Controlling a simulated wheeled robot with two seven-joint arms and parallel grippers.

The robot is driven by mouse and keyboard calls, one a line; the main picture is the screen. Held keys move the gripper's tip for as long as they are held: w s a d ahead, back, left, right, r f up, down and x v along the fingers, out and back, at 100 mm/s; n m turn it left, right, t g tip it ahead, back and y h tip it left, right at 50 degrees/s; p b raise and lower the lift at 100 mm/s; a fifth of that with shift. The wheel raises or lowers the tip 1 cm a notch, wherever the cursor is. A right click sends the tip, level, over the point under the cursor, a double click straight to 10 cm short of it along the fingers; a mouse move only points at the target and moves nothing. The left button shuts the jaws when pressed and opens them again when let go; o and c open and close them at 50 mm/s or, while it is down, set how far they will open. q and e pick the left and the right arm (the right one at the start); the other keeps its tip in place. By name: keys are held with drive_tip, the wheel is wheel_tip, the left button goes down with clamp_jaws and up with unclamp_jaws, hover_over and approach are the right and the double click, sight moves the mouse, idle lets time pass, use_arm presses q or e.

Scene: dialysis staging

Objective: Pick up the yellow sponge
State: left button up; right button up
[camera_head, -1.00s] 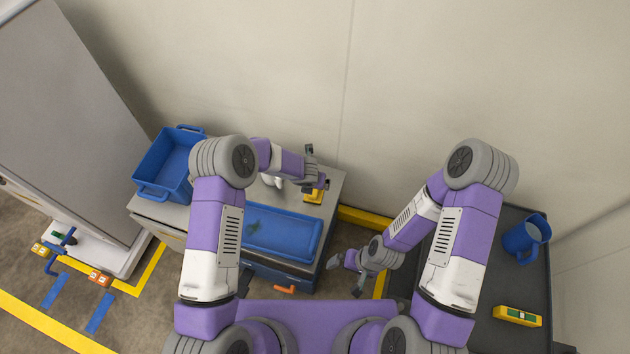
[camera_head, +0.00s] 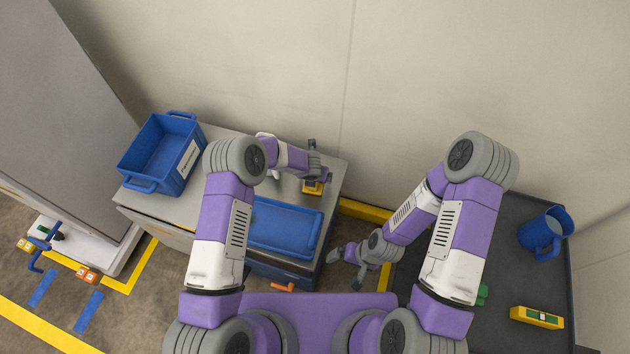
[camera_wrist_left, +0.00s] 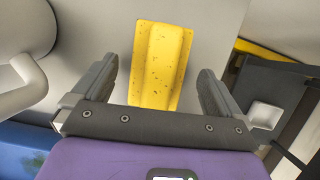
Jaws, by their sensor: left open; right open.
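The yellow sponge (camera_head: 313,188) lies on the grey cabinet top near its right back corner. In the left wrist view the sponge (camera_wrist_left: 160,65) is speckled and has a raised middle strip. My left gripper (camera_head: 316,165) is at the sponge and partly covers it in the head view. In the wrist view its two fingers are spread, one on each side of the sponge, with gaps between. My right gripper (camera_head: 346,270) is open and empty, to the right of the cabinet.
A blue tray (camera_head: 318,240) lies on the cabinet front, and a blue bin (camera_head: 140,185) stands at its left. A white curved object (camera_wrist_left: 22,85) is left of the left fingers. A dark table on the right holds a blue mug (camera_head: 540,232) and a yellow level (camera_head: 537,317).

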use_arm(q)
drive_tip(key=shift+x, duration=0.95)
drive_tip(key=shift+f, duration=0.15)
drive_tip(key=c, duration=1)
drive_tip(key=shift+c, duration=0.3)
